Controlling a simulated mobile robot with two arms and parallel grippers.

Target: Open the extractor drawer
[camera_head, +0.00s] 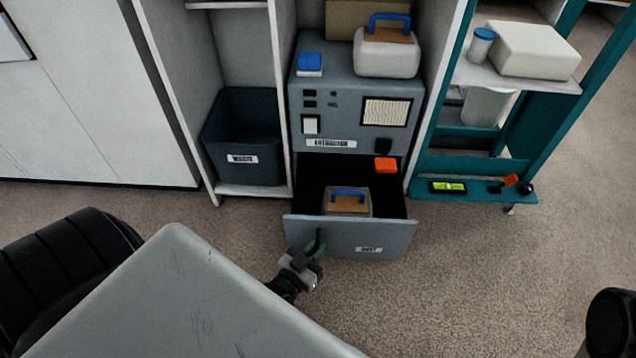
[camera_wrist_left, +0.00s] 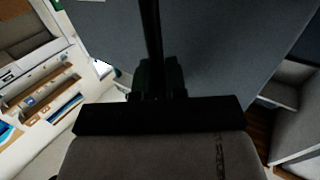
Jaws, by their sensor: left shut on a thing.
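The extractor is a grey cabinet (camera_head: 345,135) between white partitions. Its bottom drawer (camera_head: 345,238) stands pulled well out, with its dark inside showing. A container with a blue handle (camera_head: 348,202) sits in the drawer. The drawer's dark upright handle (camera_head: 318,238) is at the left of its front. My left gripper (camera_head: 314,250) is shut on this handle. In the left wrist view the handle is a black bar (camera_wrist_left: 151,35) running down between the fingers (camera_wrist_left: 158,78), which are partly hidden by the gripper body. My right gripper is not in view.
A dark bin (camera_head: 240,150) stands left of the extractor. On the extractor top are a blue-lidded box (camera_head: 309,64) and a white case (camera_head: 386,55). A teal shelf unit (camera_head: 470,165) stands to the right. Carpet in front of the drawer at right is clear.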

